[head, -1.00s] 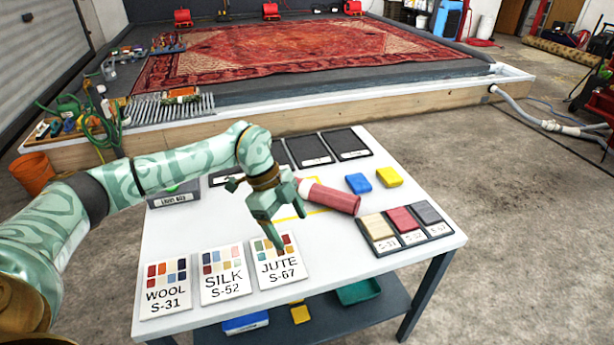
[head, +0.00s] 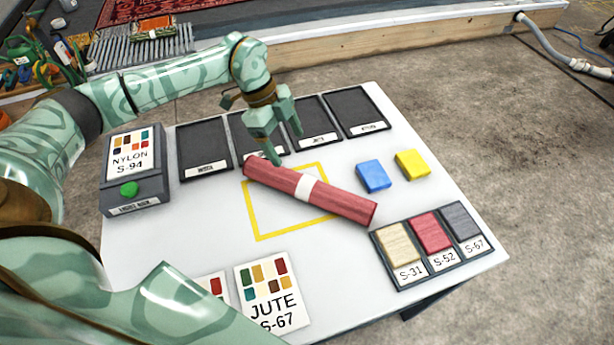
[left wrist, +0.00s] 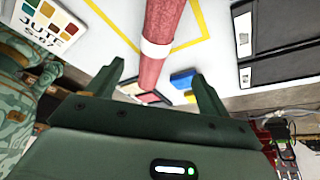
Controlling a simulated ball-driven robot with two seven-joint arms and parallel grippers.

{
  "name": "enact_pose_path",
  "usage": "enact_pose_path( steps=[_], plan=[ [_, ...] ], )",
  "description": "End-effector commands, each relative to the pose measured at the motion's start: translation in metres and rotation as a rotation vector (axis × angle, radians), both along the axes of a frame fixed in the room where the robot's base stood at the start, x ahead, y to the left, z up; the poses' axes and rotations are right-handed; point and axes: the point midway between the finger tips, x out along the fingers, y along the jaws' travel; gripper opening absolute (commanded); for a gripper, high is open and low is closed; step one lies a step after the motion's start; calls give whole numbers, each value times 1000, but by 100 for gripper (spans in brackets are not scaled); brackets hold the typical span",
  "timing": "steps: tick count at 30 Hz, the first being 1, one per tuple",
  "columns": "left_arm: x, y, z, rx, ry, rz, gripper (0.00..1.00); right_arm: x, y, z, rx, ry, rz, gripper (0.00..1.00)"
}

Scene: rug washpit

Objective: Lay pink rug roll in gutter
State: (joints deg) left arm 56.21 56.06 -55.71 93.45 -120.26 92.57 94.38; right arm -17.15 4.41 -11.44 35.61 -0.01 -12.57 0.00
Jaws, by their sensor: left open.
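The pink rug roll (head: 273,178), with a white band round its middle, lies slantwise on the white table across a yellow outlined square (head: 252,222). My left gripper (head: 286,145) is open and empty at the roll's far left end, with its fingers pointing down. In the left wrist view the roll (left wrist: 163,25) runs between the open fingers of the left gripper (left wrist: 158,70); I cannot tell whether they touch it. No gutter can be made out for certain. My right gripper is not in view.
Black trays (head: 205,150) line the table's back edge. Blue (head: 373,176) and yellow (head: 411,165) blocks lie right of the roll; a sample tray (head: 400,283) sits front right. A NYLON card box (head: 133,185) stands left, a JUTE card (head: 270,290) in front.

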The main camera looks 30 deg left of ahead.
Motion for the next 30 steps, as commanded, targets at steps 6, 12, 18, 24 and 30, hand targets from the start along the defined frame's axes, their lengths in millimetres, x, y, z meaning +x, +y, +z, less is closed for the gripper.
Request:
enact_pose_path(
  steps=[6, 12, 18, 24, 30],
  plan=[
    [0, -22, -57, -1, 7, -3, 80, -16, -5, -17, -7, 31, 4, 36],
    [1, -34, -85, -1, 4, -2, 80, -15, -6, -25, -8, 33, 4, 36],
    [0, -39, -96, -1, 4, -2, 80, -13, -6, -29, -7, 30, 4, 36],
    [-3, -52, -127, -1, 7, -2, 80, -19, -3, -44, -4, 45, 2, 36],
    [-2, -57, -136, -2, 1, 0, 80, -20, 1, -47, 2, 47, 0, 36]
  ],
)
